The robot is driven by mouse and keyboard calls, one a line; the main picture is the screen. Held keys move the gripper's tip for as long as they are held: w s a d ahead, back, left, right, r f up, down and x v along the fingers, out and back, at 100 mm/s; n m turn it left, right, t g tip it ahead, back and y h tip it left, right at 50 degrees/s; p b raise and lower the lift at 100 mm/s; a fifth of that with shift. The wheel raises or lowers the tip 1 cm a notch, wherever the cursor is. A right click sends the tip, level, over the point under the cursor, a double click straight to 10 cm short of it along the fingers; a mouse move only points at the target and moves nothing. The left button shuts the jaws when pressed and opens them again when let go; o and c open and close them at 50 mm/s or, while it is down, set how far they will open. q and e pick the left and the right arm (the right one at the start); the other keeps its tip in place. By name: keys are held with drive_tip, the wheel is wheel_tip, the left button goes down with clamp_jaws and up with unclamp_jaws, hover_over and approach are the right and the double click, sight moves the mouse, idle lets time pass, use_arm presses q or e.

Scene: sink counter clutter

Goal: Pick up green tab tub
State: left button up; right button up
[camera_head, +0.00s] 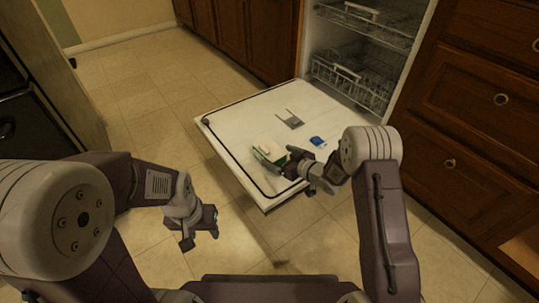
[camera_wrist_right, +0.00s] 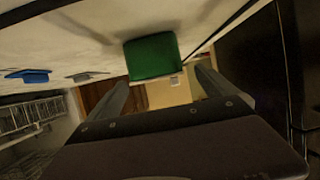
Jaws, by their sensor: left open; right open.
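The green tab tub (camera_head: 270,151), green with a pale face, lies on the open dishwasher door (camera_head: 232,124). In the right wrist view its green side (camera_wrist_right: 152,57) shows ahead of the fingertips, in line with the gap between them. My right gripper (camera_head: 302,172) is open and empty, just right of and nearer than the tub in the head view; whether a finger touches it I cannot tell. In the right wrist view both fingers of this gripper (camera_wrist_right: 161,78) are spread apart. My left gripper (camera_head: 201,234) is open and empty, away from the door over the floor.
A blue item (camera_head: 318,141) and a flat grey item (camera_head: 290,121) lie on the door beyond my right gripper. The dishwasher racks (camera_head: 350,80) stand behind. Wooden drawers (camera_head: 480,100) are on the right. The tiled floor (camera_head: 140,95) at the left is clear.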

sight(271, 153)
drive_tip(key=shift+w+a+r+p, duration=0.15)
drive_tip(key=shift+w+a+p, duration=0.2)
drive_tip(key=shift+p, duration=0.1)
drive_tip(key=shift+w+f, duration=0.15)
drive_tip(key=shift+f, duration=0.05)
drive_tip(key=shift+w+a+f, duration=0.1)
drive_tip(key=shift+f, duration=0.1)
drive_tip(key=shift+w, duration=0.1)
drive_tip(key=shift+w+a+p, duration=0.4)
drive_tip(key=shift+p, duration=0.25)
drive_tip(key=w+f+b, duration=0.1)
drive_tip(key=b, duration=0.1)
drive_tip(key=w+a+f+b, duration=0.1)
drive_tip(key=shift+w+a+f+b, duration=0.1)
drive_tip(key=shift+a+b, duration=0.15)
drive_tip(key=shift+b, duration=0.15)
drive_tip(key=shift+w+a, duration=0.2)
drive_tip(key=shift+w, duration=0.1)
use_arm(q)
drive_tip(key=shift+f, duration=0.15)
use_arm(e)
drive_tip(key=c, duration=1.6)
